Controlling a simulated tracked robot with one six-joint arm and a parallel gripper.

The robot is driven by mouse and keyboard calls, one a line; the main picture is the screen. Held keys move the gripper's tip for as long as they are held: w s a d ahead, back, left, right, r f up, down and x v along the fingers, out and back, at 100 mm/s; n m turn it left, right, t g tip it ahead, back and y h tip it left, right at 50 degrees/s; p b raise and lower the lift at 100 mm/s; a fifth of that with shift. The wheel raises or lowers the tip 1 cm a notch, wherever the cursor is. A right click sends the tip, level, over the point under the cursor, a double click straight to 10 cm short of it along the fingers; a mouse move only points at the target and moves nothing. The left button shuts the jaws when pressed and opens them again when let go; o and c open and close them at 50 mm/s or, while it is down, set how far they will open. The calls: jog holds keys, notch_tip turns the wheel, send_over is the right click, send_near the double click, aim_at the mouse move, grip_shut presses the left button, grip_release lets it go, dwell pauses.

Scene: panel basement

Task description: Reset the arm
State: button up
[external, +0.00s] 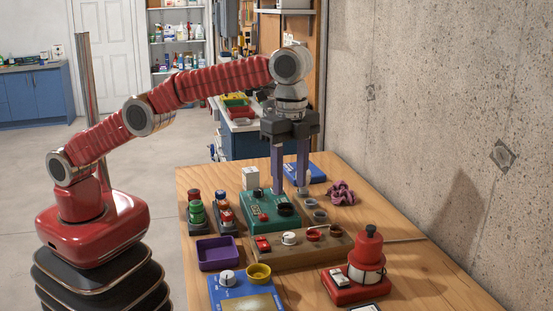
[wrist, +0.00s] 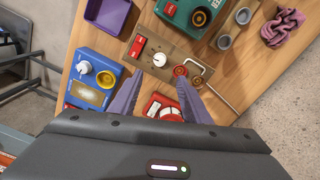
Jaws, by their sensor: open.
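My red arm reaches from the left out over the wooden table (external: 420,262). My gripper (external: 290,188) points down above the far half of the table, near the green control box (external: 262,212). Its two purple-grey fingers are apart with nothing between them. In the wrist view the gripper (wrist: 162,92) shows its fingers spread at the bottom. Between and beyond them lie the brown panel (wrist: 150,50) with a white knob and the red device (wrist: 160,106), partly hidden by the gripper body. I cannot tell the exact height of the fingertips above the boxes.
A purple tray (external: 216,254), a blue panel (external: 240,290) and a red lamp unit (external: 362,275) stand at the near side. A pink cloth (external: 341,193) lies at the right. A thin rod (external: 400,240) sticks out rightward. A concrete wall (external: 430,120) bounds the right.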

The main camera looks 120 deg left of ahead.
dwell(0.3)
jog(key=f, duration=0.2)
jog(key=w+f+n, duration=0.1)
jog(key=f, duration=0.1)
jog(key=f+n, duration=0.1)
jog(key=f, duration=0.1)
jog(key=shift+w+a+f, duration=0.1)
jog(key=shift+w+f, duration=0.15)
jog(key=shift+w, duration=0.1)
jog(key=s+d+r+n+t, duration=0.1)
jog(key=s+d+t, duration=0.1)
jog(key=s, duration=1.3)
jog(key=s+d+r+n+t, duration=0.1)
jog(key=s+d, duration=0.4)
jog(key=s, duration=1)
jog(key=s+d+r+t, duration=0.2)
jog(key=s+d+r, duration=0.1)
jog(key=s, duration=1.3)
jog(key=shift+d+n+t, duration=0.2)
jog(key=shift+n+t, duration=0.1)
jog(key=shift+n, duration=0.1)
jog(key=shift+a, duration=0.1)
dwell(0.5)
